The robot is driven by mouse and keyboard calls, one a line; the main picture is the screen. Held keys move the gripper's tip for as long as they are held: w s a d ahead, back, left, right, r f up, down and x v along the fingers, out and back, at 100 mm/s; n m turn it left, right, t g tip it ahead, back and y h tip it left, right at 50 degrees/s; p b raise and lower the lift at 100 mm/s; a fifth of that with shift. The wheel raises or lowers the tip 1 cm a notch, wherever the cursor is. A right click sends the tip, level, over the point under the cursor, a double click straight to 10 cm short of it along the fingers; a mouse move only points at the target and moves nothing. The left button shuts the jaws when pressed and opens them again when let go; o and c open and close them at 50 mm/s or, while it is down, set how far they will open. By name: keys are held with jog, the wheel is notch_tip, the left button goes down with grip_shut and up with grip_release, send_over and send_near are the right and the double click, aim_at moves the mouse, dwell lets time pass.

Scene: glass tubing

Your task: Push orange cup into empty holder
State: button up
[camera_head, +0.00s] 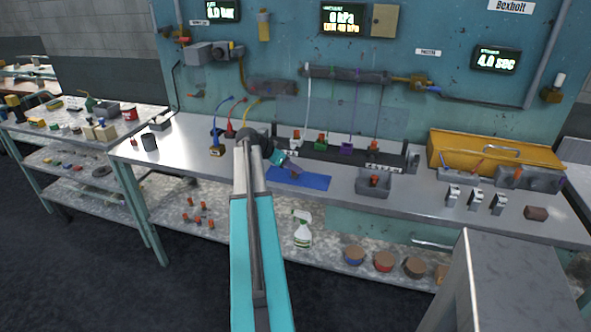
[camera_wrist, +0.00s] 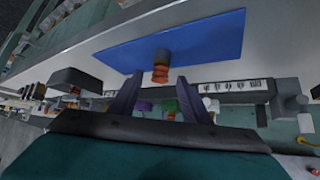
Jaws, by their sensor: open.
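An orange ribbed piece with a grey-brown end, seemingly the orange cup (camera_wrist: 160,72), shows against the blue mat (camera_wrist: 205,38) in the wrist view. It lies between the lines of my two purple fingers, a little beyond their tips, and I see no contact. My gripper (camera_wrist: 160,90) is open and empty. In the head view my gripper (camera_head: 295,172) is above the blue mat (camera_head: 312,181), and the cup there is hard to make out. Behind the mat is a dark rack (camera_head: 385,160) with white, green and purple holders topped with orange pieces. I cannot tell which holder is empty.
A grey bin (camera_head: 373,187) with an orange piece stands right of the mat. A yellow toolbox (camera_head: 480,150), metal clamps (camera_head: 475,200) and a brown cylinder (camera_head: 536,213) are farther right. A black cup (camera_head: 149,142) stands at the left.

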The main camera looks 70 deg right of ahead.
jog(key=shift+x, duration=1.25)
grip_shut()
jog(key=shift+r, duration=0.3)
jog(key=shift+r+b, duration=0.6)
jog(key=shift+r, duration=0.95)
jog(key=w+a+r+b, duration=0.1)
jog(key=a+b, duration=0.2)
jog(key=a, duration=1.3)
jog(key=shift+r, duration=0.25)
